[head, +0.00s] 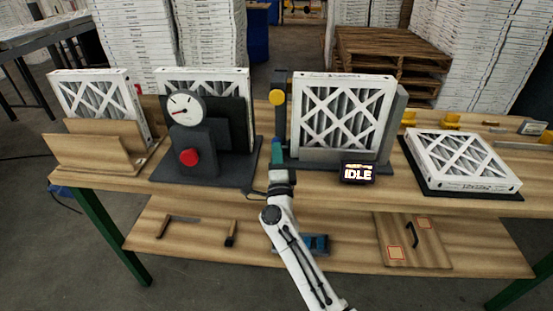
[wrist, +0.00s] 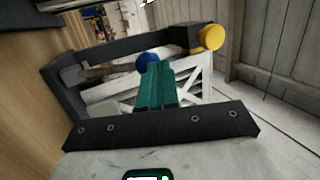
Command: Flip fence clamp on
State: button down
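The fixture that looks like the fence clamp is a dark upright with a yellow knob (head: 277,97) at the left edge of a boxed filter (head: 343,112). The filter stands upright against a grey fence. In the wrist view the yellow knob (wrist: 210,37) sits at the end of a dark bar, right of a blue knob (wrist: 148,60). My gripper (head: 277,150) has teal fingers in front of the upright's lower part. In the wrist view the fingers (wrist: 156,70) are together, with nothing seen between them. Their tips partly cover the blue knob; contact cannot be told.
A small display (head: 357,172) reads IDLE. Left stands a dark gauge fixture with a dial (head: 186,108) and red button (head: 189,157). A filter (head: 462,160) lies flat on the right. The wooden bench (head: 225,198) has a lower shelf with tools.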

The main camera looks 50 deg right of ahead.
jog(key=w+d+r, duration=0.2)
jog(key=shift+w+d+r, duration=0.1)
jog(key=shift+d+r, duration=0.25)
jog(key=shift+d, duration=0.05)
jog(key=shift+d+x, duration=0.25)
jog(key=shift+x, duration=1.35)
jog(key=shift+f, duration=0.1)
